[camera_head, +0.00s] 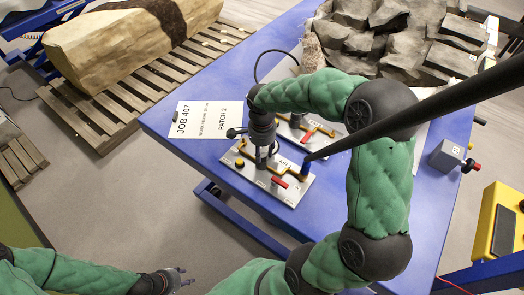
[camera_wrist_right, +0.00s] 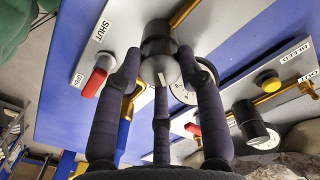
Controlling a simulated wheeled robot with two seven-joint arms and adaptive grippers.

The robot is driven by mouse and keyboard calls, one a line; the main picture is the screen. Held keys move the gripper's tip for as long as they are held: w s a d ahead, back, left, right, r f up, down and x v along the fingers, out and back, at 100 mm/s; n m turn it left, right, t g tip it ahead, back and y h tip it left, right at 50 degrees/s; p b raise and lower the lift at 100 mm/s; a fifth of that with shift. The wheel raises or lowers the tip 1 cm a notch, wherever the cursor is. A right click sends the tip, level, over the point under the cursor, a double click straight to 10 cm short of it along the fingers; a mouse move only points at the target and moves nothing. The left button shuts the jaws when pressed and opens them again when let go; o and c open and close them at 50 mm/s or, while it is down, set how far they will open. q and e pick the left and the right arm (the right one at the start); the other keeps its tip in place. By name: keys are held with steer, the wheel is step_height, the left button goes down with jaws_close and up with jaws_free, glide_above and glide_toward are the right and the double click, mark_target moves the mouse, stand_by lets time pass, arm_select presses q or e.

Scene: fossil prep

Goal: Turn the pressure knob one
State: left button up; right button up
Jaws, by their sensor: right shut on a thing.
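My right gripper (camera_head: 262,160) reaches down onto the nearer grey valve panel (camera_head: 291,197) on the blue table. In the right wrist view, my right gripper's fingers (camera_wrist_right: 160,80) are shut around a dark round knob with a silver cap (camera_wrist_right: 160,70). The cap has a small white mark. In the head view the knob is mostly hidden by the gripper. A red lever (camera_head: 279,181) sits beside it on the panel and also shows in the wrist view (camera_wrist_right: 95,82), near a SHUT label (camera_wrist_right: 102,31). My left gripper (camera_head: 183,277) is low at the left, away from the table, its fingers apart and empty.
A second panel (camera_wrist_right: 230,84) has a similar dark knob (camera_wrist_right: 251,132) and a yellow button (camera_wrist_right: 267,80). A white JOB 407 sheet (camera_head: 205,119) lies left of the nearer panel. Grey rocks (camera_head: 400,40) fill the table's back. A dark pole (camera_head: 430,105) crosses at the right.

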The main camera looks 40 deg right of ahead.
mark_target(263, 152)
steer(key=shift+m, duration=0.5)
steer(key=o, duration=1.2)
steer(key=shift+d, duration=0.1)
steer(key=shift+c, duration=0.2)
step_height(263, 152, up, 12)
